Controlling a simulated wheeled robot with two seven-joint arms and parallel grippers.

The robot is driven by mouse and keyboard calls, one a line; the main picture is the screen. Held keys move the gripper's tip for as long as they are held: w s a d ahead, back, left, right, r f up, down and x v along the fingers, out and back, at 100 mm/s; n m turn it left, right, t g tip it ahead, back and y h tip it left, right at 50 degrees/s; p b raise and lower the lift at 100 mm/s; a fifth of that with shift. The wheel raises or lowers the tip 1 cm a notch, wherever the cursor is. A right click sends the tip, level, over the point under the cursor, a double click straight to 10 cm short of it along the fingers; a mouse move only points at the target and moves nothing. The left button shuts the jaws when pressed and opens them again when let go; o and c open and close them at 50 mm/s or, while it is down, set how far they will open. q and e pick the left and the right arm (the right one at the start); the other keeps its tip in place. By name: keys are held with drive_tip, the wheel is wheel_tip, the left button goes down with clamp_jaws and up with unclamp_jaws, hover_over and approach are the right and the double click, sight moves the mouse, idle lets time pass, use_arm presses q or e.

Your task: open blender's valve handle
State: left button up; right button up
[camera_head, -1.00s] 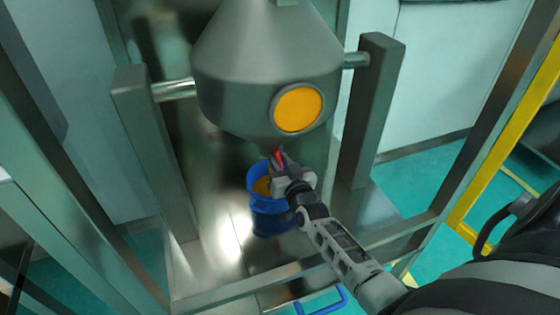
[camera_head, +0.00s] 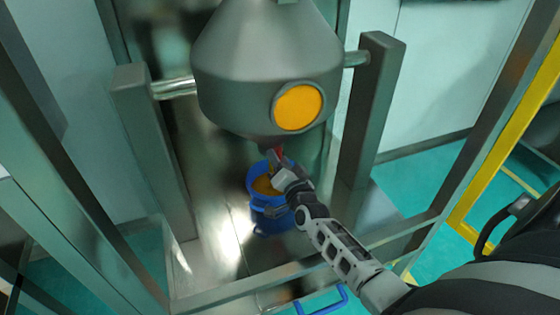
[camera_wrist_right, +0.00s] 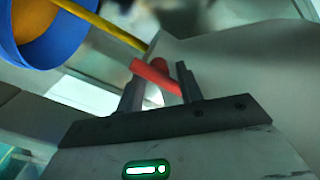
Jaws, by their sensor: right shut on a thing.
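The blender (camera_head: 235,75) is a grey metal vessel with a round orange-yellow window, in the upper middle of the head view. Its red valve handle (camera_head: 279,153) is just under the vessel's bottom. My right gripper (camera_head: 273,159) reaches up to it from the lower right. In the right wrist view the red handle (camera_wrist_right: 157,76) lies between the fingers of my right gripper (camera_wrist_right: 160,88), which is shut on it. The fingers partly hide the handle in the head view. My left gripper is not in view.
A blue bucket (camera_head: 257,200) with orange-yellow content stands below the valve; it also shows in the right wrist view (camera_wrist_right: 66,38). A yellow stream (camera_wrist_right: 105,23) runs beside the handle there. Grey posts (camera_head: 372,110) flank the blender. A yellow rail (camera_head: 503,140) is at right.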

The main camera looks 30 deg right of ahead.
idle(0.4)
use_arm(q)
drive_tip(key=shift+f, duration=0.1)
use_arm(e)
drive_tip(key=o, duration=0.9)
